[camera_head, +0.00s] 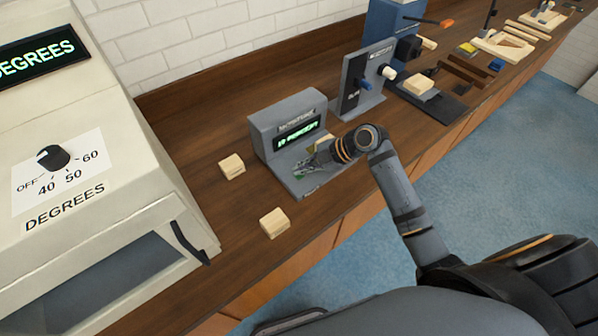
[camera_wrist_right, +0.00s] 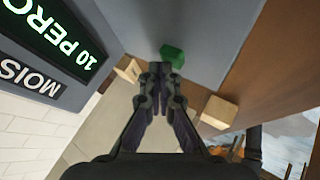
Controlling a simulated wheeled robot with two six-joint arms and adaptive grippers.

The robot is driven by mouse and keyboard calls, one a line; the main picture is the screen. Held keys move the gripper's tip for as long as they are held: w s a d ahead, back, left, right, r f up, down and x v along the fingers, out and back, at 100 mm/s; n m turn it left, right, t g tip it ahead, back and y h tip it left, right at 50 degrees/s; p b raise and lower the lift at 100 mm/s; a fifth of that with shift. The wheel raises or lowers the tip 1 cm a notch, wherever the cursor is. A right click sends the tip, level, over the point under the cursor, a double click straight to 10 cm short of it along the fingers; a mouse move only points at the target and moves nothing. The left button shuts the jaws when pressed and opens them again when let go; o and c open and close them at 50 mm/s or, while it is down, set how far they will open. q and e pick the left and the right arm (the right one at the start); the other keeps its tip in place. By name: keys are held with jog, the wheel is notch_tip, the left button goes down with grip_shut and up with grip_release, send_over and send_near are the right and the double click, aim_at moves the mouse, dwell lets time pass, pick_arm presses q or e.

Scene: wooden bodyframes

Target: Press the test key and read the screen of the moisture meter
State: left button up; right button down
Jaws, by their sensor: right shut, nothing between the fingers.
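The moisture meter (camera_head: 262,142) is a grey unit on the wooden bench, with a flat base in front of its upright panel. Its lit green screen (camera_head: 300,133) seems to read "10 PERCENT"; the wrist view shows "10 PERC" on the screen (camera_wrist_right: 62,40), cut off at the edge. The green test key (camera_wrist_right: 173,55) sits on the grey base, just beyond my fingertips in the wrist view. My right gripper (camera_head: 305,171) is shut and empty over the base; it also shows in the wrist view (camera_wrist_right: 160,70). Whether it touches the key I cannot tell. My left gripper is out of view.
Wooden blocks lie on the bench left of the meter (camera_head: 232,166) and in front (camera_head: 273,222). Another block (camera_head: 322,145) shows beside my right gripper. A grey panel device (camera_head: 362,80) stands right of the meter. A large cream oven (camera_head: 120,150) fills the left.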

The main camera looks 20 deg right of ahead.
jog(key=shift+r+p, duration=0.65)
jog(key=shift+r, duration=0.3)
jog(key=shift+r+p, duration=1.8)
jog(key=shift+r, duration=0.75)
jog(key=shift+f, duration=0.1)
